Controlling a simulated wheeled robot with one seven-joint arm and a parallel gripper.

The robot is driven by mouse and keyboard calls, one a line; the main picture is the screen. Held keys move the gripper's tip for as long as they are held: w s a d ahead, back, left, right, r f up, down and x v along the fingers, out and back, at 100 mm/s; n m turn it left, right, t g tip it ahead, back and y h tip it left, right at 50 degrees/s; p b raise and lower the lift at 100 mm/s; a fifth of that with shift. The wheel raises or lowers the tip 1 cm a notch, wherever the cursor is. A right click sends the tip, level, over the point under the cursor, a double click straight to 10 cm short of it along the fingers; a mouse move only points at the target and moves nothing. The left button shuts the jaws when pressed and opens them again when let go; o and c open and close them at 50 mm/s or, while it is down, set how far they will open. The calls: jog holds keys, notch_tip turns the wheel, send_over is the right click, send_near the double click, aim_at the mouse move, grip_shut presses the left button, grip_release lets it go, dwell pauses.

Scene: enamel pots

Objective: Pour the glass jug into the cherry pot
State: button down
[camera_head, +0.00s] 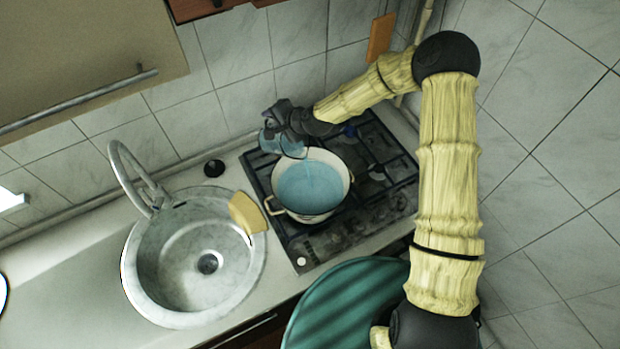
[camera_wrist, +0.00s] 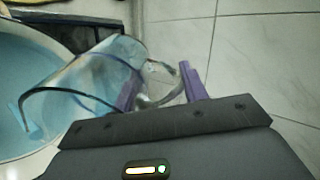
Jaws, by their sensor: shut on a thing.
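The pot (camera_head: 299,214) stands on the stove, with a cream rim and blue liquid (camera_head: 311,188) inside; its outer colour is hard to tell. It also shows at the left of the wrist view (camera_wrist: 38,160). My gripper (camera_wrist: 158,88) has purple fingers, shut on the handle of the clear glass jug (camera_wrist: 92,78). In the head view the jug (camera_head: 291,148) is tilted, held above the pot's back left edge, its mouth toward the pot. A paler streak lies in the pot's liquid; I cannot tell if it is a falling stream.
The pot sits on a dark gas stove (camera_head: 385,205) with grates. A round sink (camera_head: 190,283) with a tap (camera_head: 150,190) lies to the left, a yellow cloth-like piece (camera_head: 246,212) on its rim. A green round surface (camera_head: 345,300) is in front. Tiled wall stands close behind.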

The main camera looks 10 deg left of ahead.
jog(key=shift+s+a, duration=0.1)
jog(key=shift+s, duration=0.15)
jog(key=shift+a, duration=0.15)
jog(key=shift+w+a+f, duration=0.1)
jog(key=shift+w+f, duration=0.05)
jog(key=shift+w, duration=0.15)
jog(key=shift+s+b, duration=0.25)
jog(key=shift+b, duration=0.05)
jog(key=shift+s, duration=0.15)
jog(key=shift+w, duration=0.3)
jog(key=shift+d, duration=0.25)
jog(key=shift+s+d, duration=0.1)
jog(key=shift+s, duration=0.15)
jog(key=shift+a+b, duration=0.3)
jog(key=shift+d+y, duration=0.25)
jog(key=shift+y, duration=0.05)
jog(key=shift+t, duration=0.3)
